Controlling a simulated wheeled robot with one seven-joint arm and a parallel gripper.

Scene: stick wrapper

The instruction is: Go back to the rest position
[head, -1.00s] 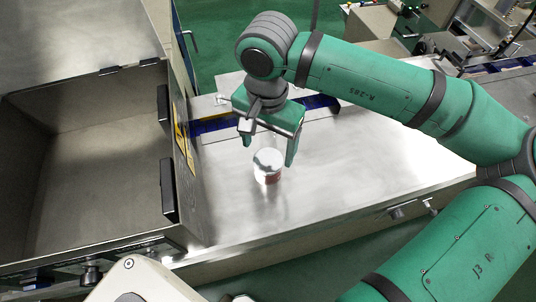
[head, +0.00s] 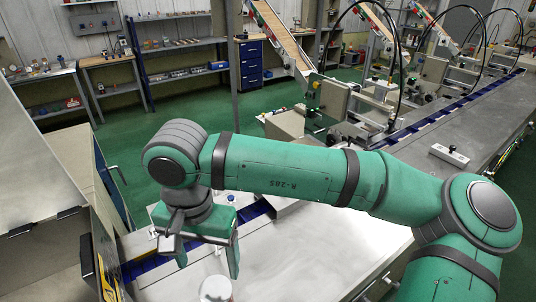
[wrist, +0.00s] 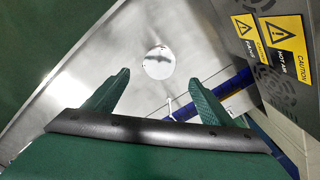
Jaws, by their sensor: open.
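My gripper (head: 208,262) is open and empty, pointing down above the steel table (head: 345,240) in the head view. Its two green fingers stand apart in the wrist view (wrist: 160,98). A white round can (head: 215,289) stands on the table below and in front of the gripper, cut by the lower edge of the head view. In the wrist view the can (wrist: 158,62) shows as a pale disc beyond the fingertips, apart from them. My green arm crosses the head view from the right.
An open steel box with yellow caution labels (head: 106,270) stands left of the gripper. A blue conveyor strip (head: 255,209) runs behind it. Machines (head: 350,105) stand on the line further back. A white block (head: 449,155) lies on the right. The front table surface is mostly clear.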

